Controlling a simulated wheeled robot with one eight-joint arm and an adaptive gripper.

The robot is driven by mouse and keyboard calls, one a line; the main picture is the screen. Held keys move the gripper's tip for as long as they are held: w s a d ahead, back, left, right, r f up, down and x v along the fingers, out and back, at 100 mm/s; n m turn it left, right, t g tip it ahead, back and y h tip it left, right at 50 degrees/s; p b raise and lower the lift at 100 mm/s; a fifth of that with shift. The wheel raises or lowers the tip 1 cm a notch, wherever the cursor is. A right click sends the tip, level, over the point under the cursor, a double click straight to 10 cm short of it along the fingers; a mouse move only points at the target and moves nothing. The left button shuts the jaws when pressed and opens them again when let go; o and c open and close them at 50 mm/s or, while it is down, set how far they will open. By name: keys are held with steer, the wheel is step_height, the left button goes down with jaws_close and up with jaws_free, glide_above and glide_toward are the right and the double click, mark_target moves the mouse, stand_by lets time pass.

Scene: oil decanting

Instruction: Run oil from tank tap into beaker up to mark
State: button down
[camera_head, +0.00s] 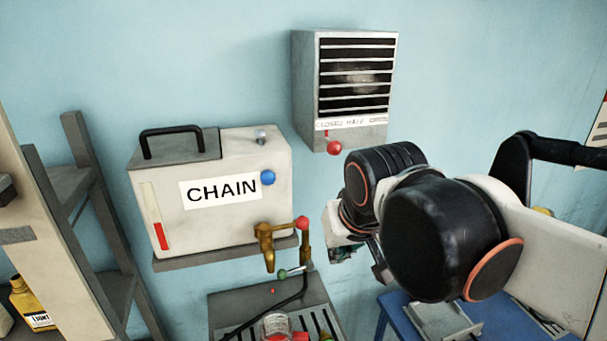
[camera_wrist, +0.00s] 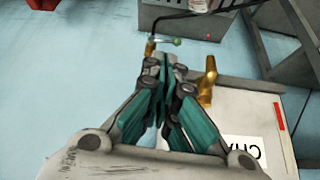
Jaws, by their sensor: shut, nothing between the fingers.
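The pale oil tank (camera_head: 230,225), labelled CHAIN, stands on a wall shelf and also shows in the wrist view (camera_wrist: 245,105). Its gauge strip is red only in the lower part. A brass tap (camera_head: 265,243) with a downward spout is at its front right; beside it are a red knob (camera_head: 302,222) and a green-tipped lever (camera_head: 283,273). My gripper (camera_wrist: 164,62) is shut and empty, with its fingertips near the brass fitting and green tip in the wrist view. A clear vessel with red on it (camera_head: 275,325), perhaps the beaker, is cut off at the bottom; its mark is unreadable.
A grey wall heater (camera_head: 354,85) with a red-knobbed lever hangs above right. A shelf rack (camera_head: 85,190) and yellow bottle (camera_head: 30,303) stand left. A grated bench (camera_head: 230,300) lies below the tap; a blue stand (camera_head: 395,305) is right.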

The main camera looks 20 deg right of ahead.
steer(key=w+a+r+m+g+h, duration=0.1)
steer(key=w+r, duration=0.3)
steer(key=w, duration=0.3)
steer(key=w+a+r+m+g, duration=0.1)
steer(key=w+r+m, duration=0.1)
steer(key=w+r, duration=0.35)
steer(key=w+a+p+x, duration=0.1)
steer(key=x, duration=1)
steer(key=shift+w+d+f+p, duration=0.15)
steer(key=shift+d+p, duration=0.15)
steer(key=shift+p, duration=0.1)
steer(key=shift+s+m, duration=0.3)
steer(key=shift+s, duration=0.2)
